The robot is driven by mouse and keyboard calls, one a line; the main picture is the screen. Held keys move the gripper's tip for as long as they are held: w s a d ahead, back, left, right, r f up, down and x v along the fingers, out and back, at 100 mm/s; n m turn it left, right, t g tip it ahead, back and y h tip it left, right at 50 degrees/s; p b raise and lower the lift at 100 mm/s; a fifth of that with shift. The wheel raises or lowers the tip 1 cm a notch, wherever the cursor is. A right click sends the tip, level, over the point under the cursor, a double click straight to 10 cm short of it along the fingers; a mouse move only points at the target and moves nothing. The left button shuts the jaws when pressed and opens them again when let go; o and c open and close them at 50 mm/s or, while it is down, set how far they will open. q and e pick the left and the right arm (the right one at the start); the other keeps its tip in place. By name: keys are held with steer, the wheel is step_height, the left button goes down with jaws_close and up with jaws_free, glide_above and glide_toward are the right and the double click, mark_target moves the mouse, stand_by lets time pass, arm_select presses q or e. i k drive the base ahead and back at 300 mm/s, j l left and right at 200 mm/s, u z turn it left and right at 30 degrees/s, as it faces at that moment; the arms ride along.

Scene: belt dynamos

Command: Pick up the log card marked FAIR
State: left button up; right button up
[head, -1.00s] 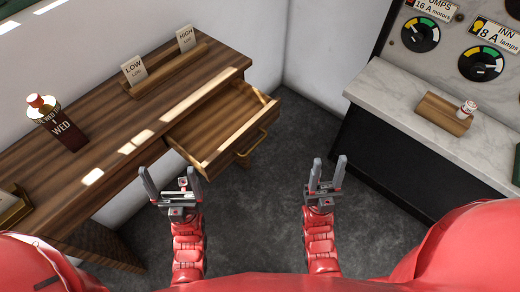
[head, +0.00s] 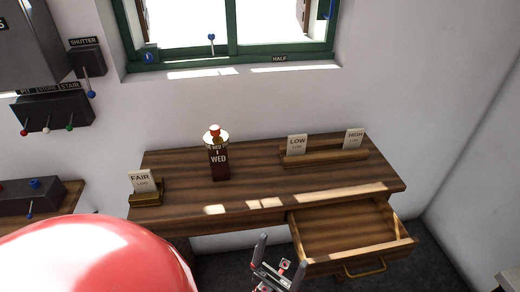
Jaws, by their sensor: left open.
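The log card marked FAIR (head: 142,181) stands upright in a small brass-coloured holder (head: 146,198) at the left end of the wooden desk (head: 240,178). My left gripper (head: 278,260) is open and empty at the bottom of the head view, in front of the desk and below its top, well to the right of the card. Part of it is cut off by the lower edge. My right gripper is not in the head view.
Cards marked LOW (head: 297,144) and HIGH (head: 354,138) stand in a wooden rack (head: 325,158). A dark WED block (head: 219,162) stands mid-desk. The drawer (head: 350,232) is open and looks empty. The desk's front middle is clear.

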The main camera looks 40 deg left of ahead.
mark_target(142, 181)
steer(key=k+l+u, duration=0.1)
steer(key=u, duration=1.9)
steer(key=i+j+z, duration=0.15)
steer(key=j, duration=0.15)
steer(key=i+j+z, duration=0.2)
steer(key=j, duration=0.15)
steer(key=j+z, duration=0.15)
steer(key=j, duration=0.15)
